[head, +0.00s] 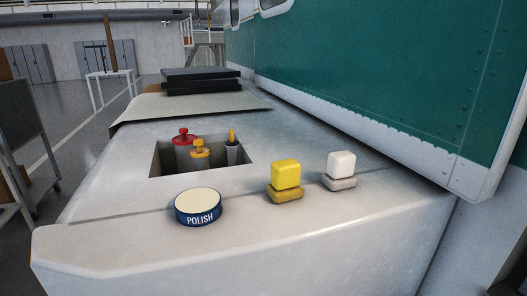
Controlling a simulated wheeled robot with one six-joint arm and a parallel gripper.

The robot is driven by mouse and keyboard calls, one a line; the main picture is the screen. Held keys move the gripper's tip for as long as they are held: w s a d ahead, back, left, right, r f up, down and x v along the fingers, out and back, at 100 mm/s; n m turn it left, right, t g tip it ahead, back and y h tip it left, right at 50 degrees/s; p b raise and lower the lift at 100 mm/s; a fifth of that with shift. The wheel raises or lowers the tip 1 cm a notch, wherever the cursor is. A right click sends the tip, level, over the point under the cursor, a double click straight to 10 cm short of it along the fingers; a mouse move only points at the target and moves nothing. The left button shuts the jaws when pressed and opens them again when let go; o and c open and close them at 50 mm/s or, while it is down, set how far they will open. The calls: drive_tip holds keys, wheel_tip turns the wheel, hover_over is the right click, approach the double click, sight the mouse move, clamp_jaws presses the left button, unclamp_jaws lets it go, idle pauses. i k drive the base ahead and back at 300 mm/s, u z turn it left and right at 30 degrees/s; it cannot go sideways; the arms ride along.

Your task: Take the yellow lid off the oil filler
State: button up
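A rectangular opening (160,163) is set in the top of the pale grey surface. Inside it, a yellow lid (200,149) with a knob sits on a grey cylindrical neck, which I take as the oil filler. A red lid (184,138) sits on another neck just behind it to the left. The lower parts of the necks are hidden in the opening. My gripper is not in view.
A blue round POLISH tin (198,208) stands in front of the opening. A green wall (390,75) rises behind. Dark slabs (200,80) lie farther back.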

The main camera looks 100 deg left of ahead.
sight(199, 143)
drive_tip(key=u, duration=0.05)
drive_tip(key=i, duration=0.4)
drive_tip(key=u, duration=2.75)
